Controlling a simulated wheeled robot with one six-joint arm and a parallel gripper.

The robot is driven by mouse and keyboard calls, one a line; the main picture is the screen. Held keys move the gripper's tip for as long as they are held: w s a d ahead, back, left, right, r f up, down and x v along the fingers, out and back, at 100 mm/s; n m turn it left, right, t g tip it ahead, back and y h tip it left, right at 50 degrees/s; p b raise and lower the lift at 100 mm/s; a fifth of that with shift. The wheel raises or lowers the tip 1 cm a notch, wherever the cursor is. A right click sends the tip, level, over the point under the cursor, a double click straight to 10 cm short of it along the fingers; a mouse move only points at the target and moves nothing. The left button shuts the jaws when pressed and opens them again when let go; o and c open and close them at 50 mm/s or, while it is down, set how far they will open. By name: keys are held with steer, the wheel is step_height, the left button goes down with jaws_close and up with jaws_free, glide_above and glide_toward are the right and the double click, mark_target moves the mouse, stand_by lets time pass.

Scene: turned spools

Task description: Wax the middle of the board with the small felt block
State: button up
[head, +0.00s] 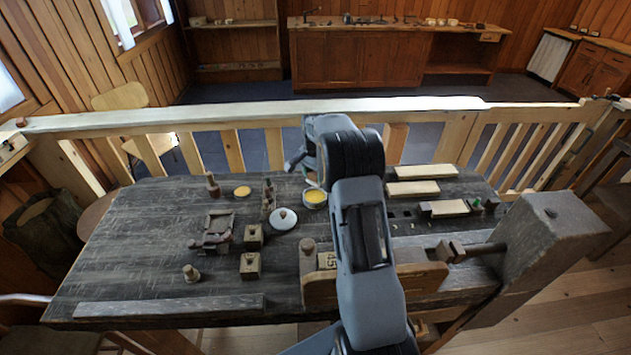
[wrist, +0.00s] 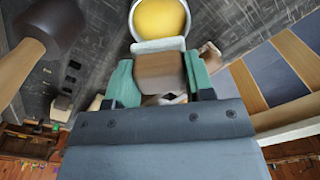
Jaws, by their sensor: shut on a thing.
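My gripper (wrist: 160,78) has green fingers, shut on the small felt block (wrist: 160,66), a brown wooden block with a pale felt face. In the wrist view the felt end is beside a round tin of yellow wax (wrist: 160,18); I cannot tell whether they touch. In the head view my gripper (head: 311,176) is just above the wax tin (head: 314,199), near the bench's far edge. Pale boards lie right of my arm: one (head: 424,171) at the back, one (head: 412,188) in the middle, and one (head: 446,208) nearest, between a dark piece and a small green one.
The dark workbench (head: 130,240) carries a white lidded dish (head: 283,218), small wooden blocks (head: 250,266) and a shallow tray (head: 217,231) on the left. A large wooden vise (head: 545,235) rises at the right. A pale railing (head: 250,115) runs behind. The bench's left side has free room.

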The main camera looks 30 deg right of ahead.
mark_target(315, 197)
steer(key=shift+f+m, duration=0.1)
steer(key=shift+m, duration=0.3)
steer(key=shift+f+b, duration=2.1)
steer(key=shift+f, duration=0.75)
steer(key=shift+s+f, duration=0.1)
steer(key=shift+f, duration=0.5)
steer(key=shift+r, duration=0.1)
steer(key=shift+r+p, duration=2.2)
steer(key=shift+r, duration=1.3)
steer(key=shift+f, duration=0.1)
